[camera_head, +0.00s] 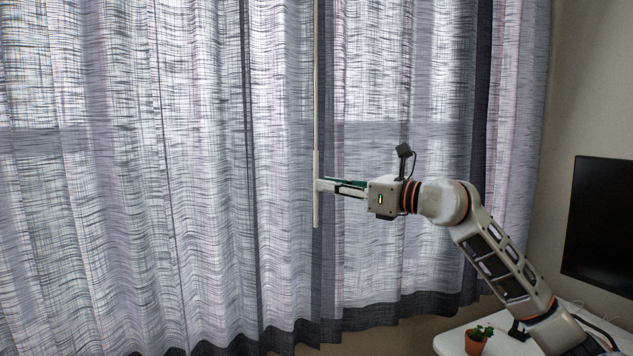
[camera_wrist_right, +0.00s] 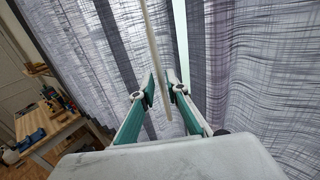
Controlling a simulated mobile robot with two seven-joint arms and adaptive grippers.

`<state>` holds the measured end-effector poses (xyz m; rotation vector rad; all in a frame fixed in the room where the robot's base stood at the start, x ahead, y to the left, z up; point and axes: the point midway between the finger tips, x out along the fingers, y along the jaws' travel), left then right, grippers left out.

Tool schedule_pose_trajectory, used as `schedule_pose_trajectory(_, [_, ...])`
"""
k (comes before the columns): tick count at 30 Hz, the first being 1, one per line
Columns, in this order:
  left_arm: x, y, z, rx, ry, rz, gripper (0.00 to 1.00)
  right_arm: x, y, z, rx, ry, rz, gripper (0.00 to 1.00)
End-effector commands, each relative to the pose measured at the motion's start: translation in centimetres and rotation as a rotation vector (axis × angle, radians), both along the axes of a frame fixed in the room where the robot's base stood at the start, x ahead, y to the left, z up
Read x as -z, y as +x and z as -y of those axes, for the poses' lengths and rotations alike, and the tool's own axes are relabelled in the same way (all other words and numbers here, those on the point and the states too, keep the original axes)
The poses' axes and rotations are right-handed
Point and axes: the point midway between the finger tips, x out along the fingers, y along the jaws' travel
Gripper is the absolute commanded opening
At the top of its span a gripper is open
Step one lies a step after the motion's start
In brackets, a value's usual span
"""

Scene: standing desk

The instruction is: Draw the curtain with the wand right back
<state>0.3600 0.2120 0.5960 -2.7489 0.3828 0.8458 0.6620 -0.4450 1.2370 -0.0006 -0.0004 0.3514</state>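The sheer grey-blue curtain (camera_head: 180,180) hangs in folds across the window in the head view, with a dark hem along its bottom. The thin pale wand (camera_head: 316,90) hangs upright in front of it, thicker at its lower end. My right gripper (camera_head: 320,185) is at this thicker part. In the right wrist view the wand (camera_wrist_right: 158,60) passes between the two teal fingers of the right gripper (camera_wrist_right: 161,82), with a small gap appearing beside it. The fingers seem parted around it, not clamped. My left gripper is not in view.
A white desk (camera_head: 455,341) with a potted plant (camera_head: 478,340) stands at the lower right. A dark monitor (camera_head: 600,220) is at the right edge. A wooden table (camera_wrist_right: 50,132) with items shows at left in the wrist view.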

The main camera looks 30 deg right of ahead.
Motion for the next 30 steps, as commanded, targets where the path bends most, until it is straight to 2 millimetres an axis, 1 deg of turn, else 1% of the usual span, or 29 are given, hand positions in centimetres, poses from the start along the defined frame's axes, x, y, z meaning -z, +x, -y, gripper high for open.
schedule_pose_trajectory(1, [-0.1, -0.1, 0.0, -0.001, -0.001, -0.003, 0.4, -0.4, 0.6, -0.3, -0.002, 0.004, 0.005, 0.14])
schedule_pose_trajectory(6, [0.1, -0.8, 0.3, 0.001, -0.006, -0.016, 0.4, -0.3, 2.7, -1.1, -0.002, 0.004, 0.003, 0.14])
schedule_pose_trajectory(10, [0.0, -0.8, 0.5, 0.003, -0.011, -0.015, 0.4, -0.1, 3.6, -1.4, -0.002, 0.002, 0.002, 0.14])
schedule_pose_trajectory(20, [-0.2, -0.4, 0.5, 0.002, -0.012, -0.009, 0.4, 0.1, 3.9, -1.6, -0.002, 0.0, -0.001, 0.14])
schedule_pose_trajectory(22, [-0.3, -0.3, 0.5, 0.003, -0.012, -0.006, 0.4, 0.1, 3.9, -1.5, -0.002, 0.0, -0.001, 0.0])
schedule_pose_trajectory(30, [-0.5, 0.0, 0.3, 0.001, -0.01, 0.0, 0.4, 0.0, 3.9, -1.5, -0.002, 0.0, 0.0, 0.0])
